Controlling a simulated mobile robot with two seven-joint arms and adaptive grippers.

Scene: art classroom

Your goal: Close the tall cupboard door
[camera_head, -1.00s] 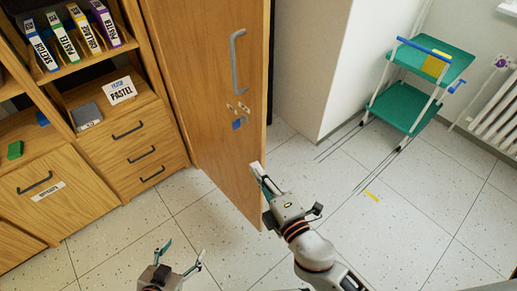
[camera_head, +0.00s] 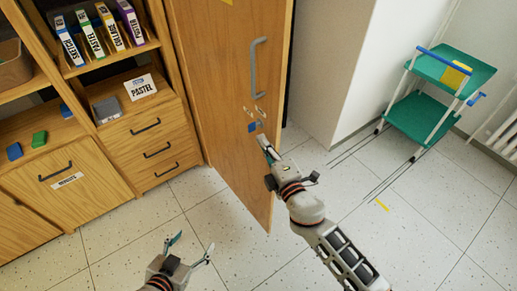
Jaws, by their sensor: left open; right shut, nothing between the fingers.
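The tall cupboard door (camera_head: 222,110) is wooden and stands open, swung out into the room to the right of the drawers. It has a grey bar handle (camera_head: 258,68) and a blue tag with keys (camera_head: 253,126) below it. My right gripper (camera_head: 264,142) is shut and empty, with its fingertips at the door's lower outer part, close to its free edge; I cannot tell whether they touch. My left gripper (camera_head: 191,246) is open and empty, low in the view above the floor and apart from the door.
Wooden shelves with upright binders (camera_head: 100,32) and drawers (camera_head: 150,138) stand left of the door. A green trolley (camera_head: 425,120) stands at the right near a radiator (camera_head: 506,130). A white wall corner (camera_head: 333,90) is behind the door. The tiled floor is mostly clear.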

